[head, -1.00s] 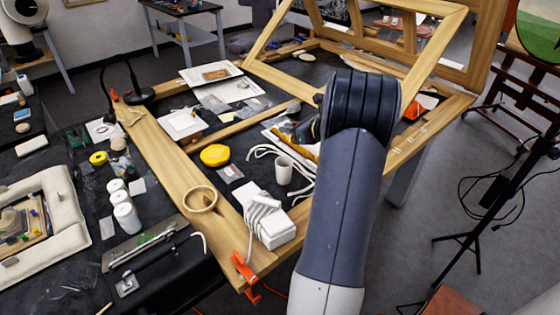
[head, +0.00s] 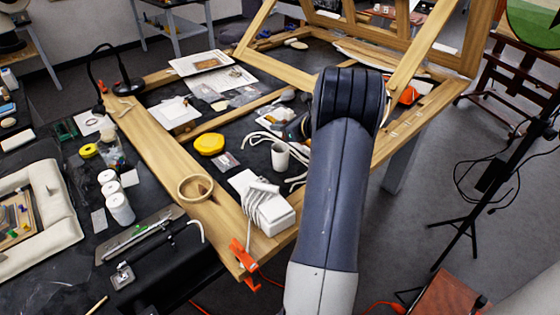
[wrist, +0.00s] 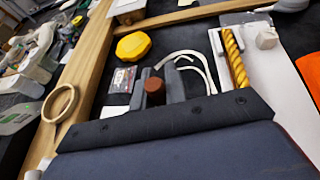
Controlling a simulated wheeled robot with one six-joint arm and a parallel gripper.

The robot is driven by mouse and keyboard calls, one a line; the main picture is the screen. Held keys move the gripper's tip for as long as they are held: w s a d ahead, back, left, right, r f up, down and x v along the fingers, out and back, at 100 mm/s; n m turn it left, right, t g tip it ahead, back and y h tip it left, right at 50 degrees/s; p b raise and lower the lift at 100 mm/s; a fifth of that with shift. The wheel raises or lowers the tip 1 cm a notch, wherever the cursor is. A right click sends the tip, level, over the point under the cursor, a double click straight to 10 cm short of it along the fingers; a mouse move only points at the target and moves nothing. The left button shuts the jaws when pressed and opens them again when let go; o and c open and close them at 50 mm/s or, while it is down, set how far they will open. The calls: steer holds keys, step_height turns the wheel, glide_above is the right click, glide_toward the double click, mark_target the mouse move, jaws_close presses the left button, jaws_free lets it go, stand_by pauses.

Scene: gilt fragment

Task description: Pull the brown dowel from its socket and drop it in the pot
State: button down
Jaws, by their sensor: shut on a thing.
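The brown dowel (wrist: 154,92) shows its round end in the wrist view, between the two dark fingers of my gripper (wrist: 155,88), which is shut on it. Its lower part and its socket are hidden behind my gripper. In the head view my arm hides the gripper and the dowel. A white cup-like pot (head: 280,156) stands upright on the black table, left of my arm. A round wooden bowl or ring (head: 195,188) lies on the wooden beam; it also shows at the left of the wrist view (wrist: 60,103). I cannot tell which is the task's pot.
A yellow tub (head: 209,144) and white cords lie nearby. A white wrapped block (head: 268,210) sits at the frame's front corner, beside an orange clamp (head: 242,258). In the wrist view a golden twisted rod (wrist: 235,60) lies right of my gripper. Raised wooden beams stand behind my arm.

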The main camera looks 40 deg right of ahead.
steer(key=c, duration=1.3)
jaws_free()
steer(key=shift+c, duration=0.2)
steer(key=b+v, duration=0.1)
steer(key=v, duration=1)
steer(key=shift+b, duration=0.35)
